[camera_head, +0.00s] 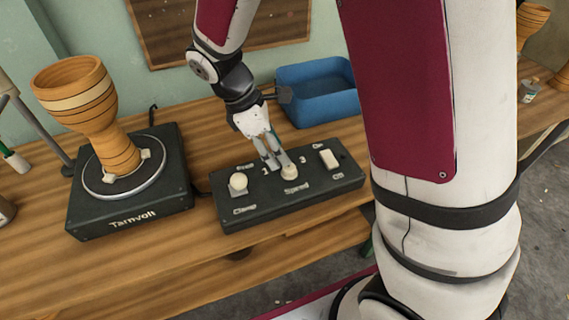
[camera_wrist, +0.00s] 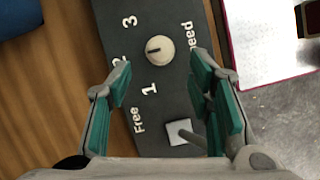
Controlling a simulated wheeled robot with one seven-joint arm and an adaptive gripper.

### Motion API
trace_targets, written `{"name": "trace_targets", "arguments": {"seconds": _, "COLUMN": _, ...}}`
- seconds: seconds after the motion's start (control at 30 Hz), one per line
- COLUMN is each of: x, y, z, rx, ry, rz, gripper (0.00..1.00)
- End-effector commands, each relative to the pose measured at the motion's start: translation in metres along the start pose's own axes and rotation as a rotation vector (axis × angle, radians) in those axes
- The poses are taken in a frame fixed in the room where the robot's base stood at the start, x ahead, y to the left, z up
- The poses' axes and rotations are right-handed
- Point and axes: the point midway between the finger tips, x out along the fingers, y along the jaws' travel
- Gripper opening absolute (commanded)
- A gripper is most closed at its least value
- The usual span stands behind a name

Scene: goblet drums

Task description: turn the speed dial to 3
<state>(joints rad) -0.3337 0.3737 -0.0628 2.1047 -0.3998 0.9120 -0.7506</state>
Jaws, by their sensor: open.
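The speed dial (camera_head: 289,172) is a cream round knob in the middle of a black control box (camera_head: 240,212). In the wrist view the dial (camera_wrist: 164,46) has a dark mark on its left side, facing roughly toward the 2. The numbers 1, 2 and 3 are printed around it; the 2 is partly hidden by a finger. My gripper (camera_head: 276,160) is open over the box, close to the dial. In the wrist view my gripper (camera_wrist: 163,72) has its green-padded fingers spread on both sides, with the dial between and slightly beyond the tips. I cannot tell whether they touch it.
A clamp knob (camera_head: 238,183) stands left of the dial and a white on/off switch (camera_head: 328,158) right of it. A goblet drum (camera_head: 90,108) rests on a black turntable base (camera_head: 150,207) to the left. A blue bin (camera_head: 325,104) stands behind the box.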

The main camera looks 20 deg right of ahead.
Motion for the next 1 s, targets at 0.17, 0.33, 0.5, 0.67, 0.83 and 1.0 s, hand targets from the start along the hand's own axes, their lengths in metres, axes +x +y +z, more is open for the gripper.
{"name": "trace_targets", "arguments": {"seconds": 0.17, "x": 0.035, "y": 0.000, "z": -0.001, "rx": 0.000, "ry": -0.001, "rz": -0.002, "gripper": 0.47}}
{"name": "trace_targets", "arguments": {"seconds": 0.33, "x": 0.054, "y": 0.000, "z": 0.000, "rx": 0.000, "ry": 0.000, "rz": -0.001, "gripper": 0.47}}
{"name": "trace_targets", "arguments": {"seconds": 0.5, "x": 0.062, "y": 0.000, "z": 0.000, "rx": 0.000, "ry": 0.000, "rz": 0.000, "gripper": 0.47}}
{"name": "trace_targets", "arguments": {"seconds": 0.67, "x": 0.063, "y": 0.000, "z": 0.000, "rx": 0.000, "ry": 0.000, "rz": 0.000, "gripper": 0.47}}
{"name": "trace_targets", "arguments": {"seconds": 0.83, "x": 0.062, "y": 0.000, "z": 0.000, "rx": 0.000, "ry": 0.001, "rz": 0.000, "gripper": 0.33}}
{"name": "trace_targets", "arguments": {"seconds": 1.0, "x": 0.062, "y": 0.000, "z": 0.000, "rx": 0.000, "ry": 0.001, "rz": 0.000, "gripper": 0.00}}
